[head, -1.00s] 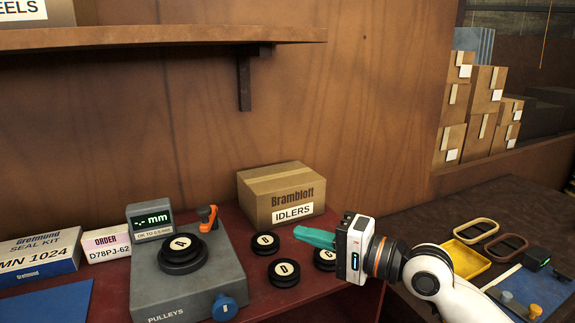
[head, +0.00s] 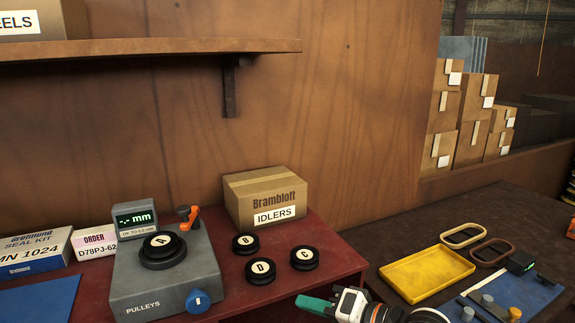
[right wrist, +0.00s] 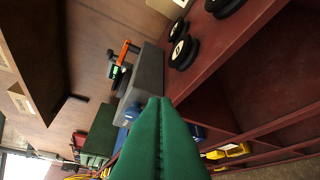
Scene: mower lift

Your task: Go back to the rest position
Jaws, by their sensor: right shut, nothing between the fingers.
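My right gripper (head: 316,304) shows at the bottom of the head view, low at the front edge of the red table. Its green fingers are shut with nothing between them. In the right wrist view the shut green fingers (right wrist: 160,140) fill the lower middle, pointing toward the grey measuring device. The fingers are clear of the pulleys, which stand behind them on the table. My left gripper is not in view.
Black pulleys B (head: 245,244), D (head: 262,271) and C (head: 305,258) lie on the red table. Pulley A (head: 162,250) sits on the grey gauge (head: 140,295). An IDLERS box (head: 265,197) stands behind. A yellow tray (head: 427,274) lies on the dark bench at right.

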